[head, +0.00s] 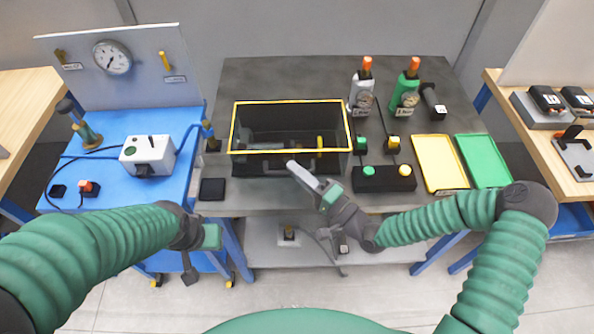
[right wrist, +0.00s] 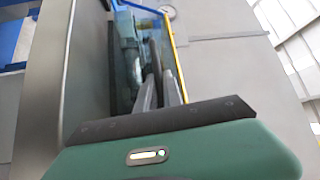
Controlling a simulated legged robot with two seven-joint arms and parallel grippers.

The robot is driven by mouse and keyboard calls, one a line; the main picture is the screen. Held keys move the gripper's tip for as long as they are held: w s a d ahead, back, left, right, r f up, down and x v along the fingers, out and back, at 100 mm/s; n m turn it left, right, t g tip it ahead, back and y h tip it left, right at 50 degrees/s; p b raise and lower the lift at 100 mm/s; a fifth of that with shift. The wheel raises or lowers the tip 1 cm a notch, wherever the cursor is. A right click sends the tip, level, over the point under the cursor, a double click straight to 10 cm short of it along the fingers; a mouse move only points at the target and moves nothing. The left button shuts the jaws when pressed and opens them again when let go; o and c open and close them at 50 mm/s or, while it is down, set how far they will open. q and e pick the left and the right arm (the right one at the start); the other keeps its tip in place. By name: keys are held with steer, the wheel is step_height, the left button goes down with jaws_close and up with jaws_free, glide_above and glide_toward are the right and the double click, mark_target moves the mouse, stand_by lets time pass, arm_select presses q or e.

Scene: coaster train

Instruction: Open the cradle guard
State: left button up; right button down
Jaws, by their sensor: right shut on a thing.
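The cradle guard (head: 290,102) is a dark see-through box with a yellow frame, standing at the middle of the grey table. It looks closed over dark cradle parts, which show dimly through it. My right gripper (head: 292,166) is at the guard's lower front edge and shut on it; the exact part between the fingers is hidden. In the right wrist view, the fingers (right wrist: 160,88) reach up beside the guard's yellow edge (right wrist: 177,60). My left gripper (head: 212,237) hangs low in front of the blue bench, away from the guard; its fingers are not clear.
A black box with green and yellow buttons (head: 384,179) sits right of the guard. Yellow (head: 440,162) and green (head: 484,160) trays lie further right. A blue bench (head: 115,180) stands left.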

arm_select(q)
steer(key=shift+d, duration=0.1)
arm_select(e)
steer(key=shift+s+a+f, duration=0.15)
steer(key=shift+a, duration=0.05)
stand_by(0.4)
